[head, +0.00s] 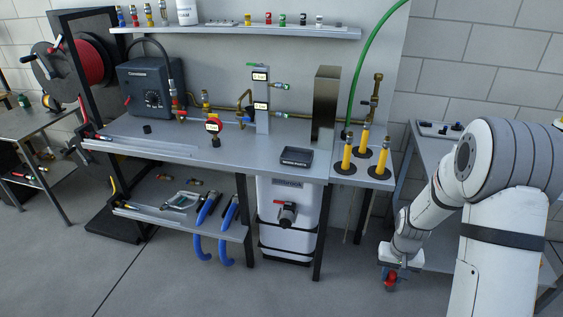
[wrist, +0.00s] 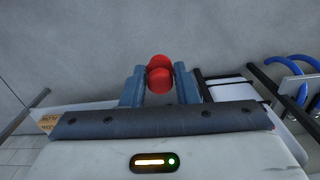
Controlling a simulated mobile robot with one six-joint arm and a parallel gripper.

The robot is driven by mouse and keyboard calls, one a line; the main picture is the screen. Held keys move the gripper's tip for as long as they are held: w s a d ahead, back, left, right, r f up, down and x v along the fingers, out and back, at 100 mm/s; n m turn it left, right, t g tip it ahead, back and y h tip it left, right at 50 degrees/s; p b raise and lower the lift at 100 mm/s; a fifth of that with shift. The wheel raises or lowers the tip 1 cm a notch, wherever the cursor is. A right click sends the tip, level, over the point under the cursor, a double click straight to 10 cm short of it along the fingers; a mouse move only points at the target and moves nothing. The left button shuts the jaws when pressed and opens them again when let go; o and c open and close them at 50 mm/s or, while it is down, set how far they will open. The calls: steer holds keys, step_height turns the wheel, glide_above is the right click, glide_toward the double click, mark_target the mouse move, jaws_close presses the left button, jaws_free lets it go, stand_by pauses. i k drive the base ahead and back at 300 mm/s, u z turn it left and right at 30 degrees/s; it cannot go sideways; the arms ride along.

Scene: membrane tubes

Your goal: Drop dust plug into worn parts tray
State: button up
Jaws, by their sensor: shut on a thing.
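A red dust plug (wrist: 159,80) is between the two blue-grey fingers of my gripper (wrist: 159,68) in the wrist view. My gripper (head: 391,272) is shut on it. In the head view the red plug (head: 391,283) hangs below the gripper, in front of and to the right of the bench, over the floor. A small dark tray (head: 297,157) with a pale label lies near the front right edge of the bench top; it looks like the worn parts tray, but its label is too small to read. The gripper is to the right of this tray and apart from it.
Yellow-bodied tubes (head: 365,150) stand in dark rings on the side shelf between the tray and my arm. A tall metal column (head: 326,103) stands behind the tray. The bench top (head: 250,152) is clear left of the tray. A white tank (head: 286,225) stands below.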

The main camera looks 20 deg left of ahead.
mark_target(297, 157)
steer(key=u, duration=0.75)
